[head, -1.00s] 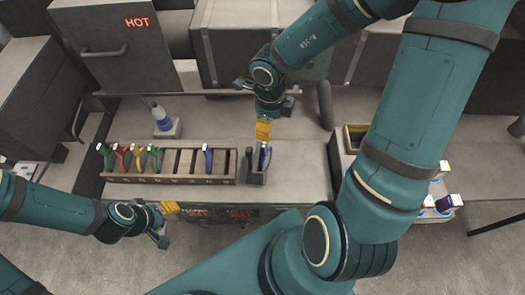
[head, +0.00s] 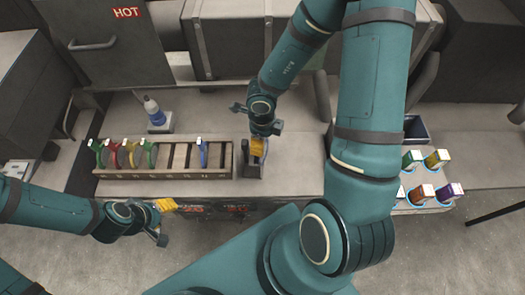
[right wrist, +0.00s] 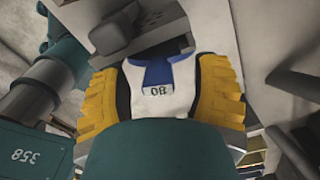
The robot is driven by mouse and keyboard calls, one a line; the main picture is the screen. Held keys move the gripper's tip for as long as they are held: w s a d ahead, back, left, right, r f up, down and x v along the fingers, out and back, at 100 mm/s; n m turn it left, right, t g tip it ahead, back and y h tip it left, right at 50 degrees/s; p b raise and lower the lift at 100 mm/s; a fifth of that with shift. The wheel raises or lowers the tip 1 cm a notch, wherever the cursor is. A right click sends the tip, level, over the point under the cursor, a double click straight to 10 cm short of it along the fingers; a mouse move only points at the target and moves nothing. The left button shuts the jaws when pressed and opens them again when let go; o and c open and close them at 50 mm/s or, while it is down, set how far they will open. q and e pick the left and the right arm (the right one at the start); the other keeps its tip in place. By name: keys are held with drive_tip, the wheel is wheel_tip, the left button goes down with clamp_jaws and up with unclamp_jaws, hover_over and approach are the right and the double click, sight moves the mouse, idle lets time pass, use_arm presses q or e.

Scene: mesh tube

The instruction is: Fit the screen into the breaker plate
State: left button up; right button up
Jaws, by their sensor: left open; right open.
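A small dark stand (head: 251,170) sits at the right end of the slotted rack. My right gripper (head: 258,147) is low over it and mostly hides what it holds. In the right wrist view, a blue-handled screen (right wrist: 157,73) with a white numbered tab lies between my open yellow fingers (right wrist: 155,95); a firm grip does not show. Another blue-handled screen (head: 203,152) stands in the rack. My left gripper (head: 168,205) is open and empty in front of the rack. I cannot make out the breaker plate for certain.
The rack (head: 165,174) also holds green, red and yellow handled pieces at its left, with empty slots between. Coloured boxes (head: 437,158) and a dark bin (head: 416,127) are at the right. A HOT cabinet (head: 100,45) stands at the back left.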

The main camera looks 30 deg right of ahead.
clamp_jaws()
idle(0.3)
drive_tip(key=shift+r, duration=0.1)
